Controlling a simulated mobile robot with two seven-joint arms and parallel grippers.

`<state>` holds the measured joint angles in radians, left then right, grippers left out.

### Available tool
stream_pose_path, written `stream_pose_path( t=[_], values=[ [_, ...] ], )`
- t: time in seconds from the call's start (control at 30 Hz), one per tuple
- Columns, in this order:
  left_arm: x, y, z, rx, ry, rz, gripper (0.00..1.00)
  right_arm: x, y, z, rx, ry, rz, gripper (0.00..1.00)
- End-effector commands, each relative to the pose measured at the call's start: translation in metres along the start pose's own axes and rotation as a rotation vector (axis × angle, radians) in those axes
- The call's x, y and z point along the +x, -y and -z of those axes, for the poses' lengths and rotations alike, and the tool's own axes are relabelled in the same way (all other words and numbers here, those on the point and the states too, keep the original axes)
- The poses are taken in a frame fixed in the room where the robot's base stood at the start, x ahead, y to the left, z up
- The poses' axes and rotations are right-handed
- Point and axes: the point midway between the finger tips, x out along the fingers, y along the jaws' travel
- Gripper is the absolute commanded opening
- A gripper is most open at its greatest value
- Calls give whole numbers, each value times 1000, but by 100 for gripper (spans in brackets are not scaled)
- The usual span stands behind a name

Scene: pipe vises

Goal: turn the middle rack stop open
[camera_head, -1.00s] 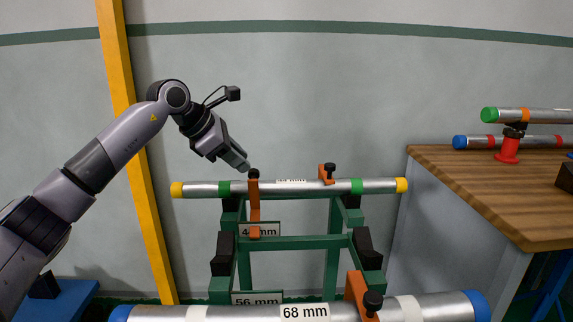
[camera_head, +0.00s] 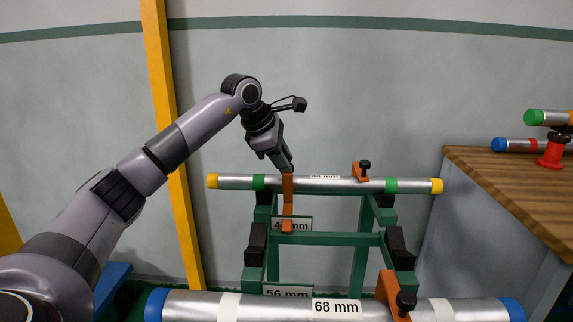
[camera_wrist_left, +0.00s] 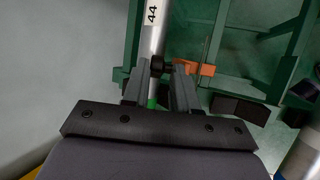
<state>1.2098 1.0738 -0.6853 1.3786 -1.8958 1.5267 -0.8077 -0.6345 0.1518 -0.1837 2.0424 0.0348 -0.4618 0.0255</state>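A green rack (camera_head: 335,239) holds a silver pipe (camera_head: 325,184) at the back, with green bands and yellow ends. An upright orange stop bar (camera_head: 288,203) crosses this pipe's left part and hangs down in front of it. My left gripper (camera_head: 289,168) is at the top of that bar and hides its knob in the head view. In the left wrist view, the black knob (camera_wrist_left: 160,66) sits between the tips of the left gripper (camera_wrist_left: 158,78), with its fingers apart. Part of the orange stop (camera_wrist_left: 207,70) shows to the right. My right gripper is out of view.
A second orange stop (camera_head: 361,173) with a black knob lies along the back pipe's right side. A large 68 mm pipe (camera_head: 250,306) with another orange stop (camera_head: 388,292) is in front. A wooden bench (camera_head: 520,185) stands right; a yellow post (camera_head: 165,130) is behind my arm.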

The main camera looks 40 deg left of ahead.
Motion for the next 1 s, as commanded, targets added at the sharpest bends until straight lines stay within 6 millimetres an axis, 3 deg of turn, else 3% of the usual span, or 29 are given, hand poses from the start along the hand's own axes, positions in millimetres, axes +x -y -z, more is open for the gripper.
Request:
stream_pose_path(
  t=[0.13,0.4,0.5,0.77,1.0],
  values=[
    [11,0,0,0,1,-1,28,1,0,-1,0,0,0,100],
    [12,0,0,1,0,-1,28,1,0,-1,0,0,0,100],
    [12,0,0,1,0,-1,0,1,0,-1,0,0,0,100],
    [12,-1,-1,-2,-1,9,0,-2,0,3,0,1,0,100],
    [16,-10,0,-26,-3,69,0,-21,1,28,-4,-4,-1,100]
  ],
)
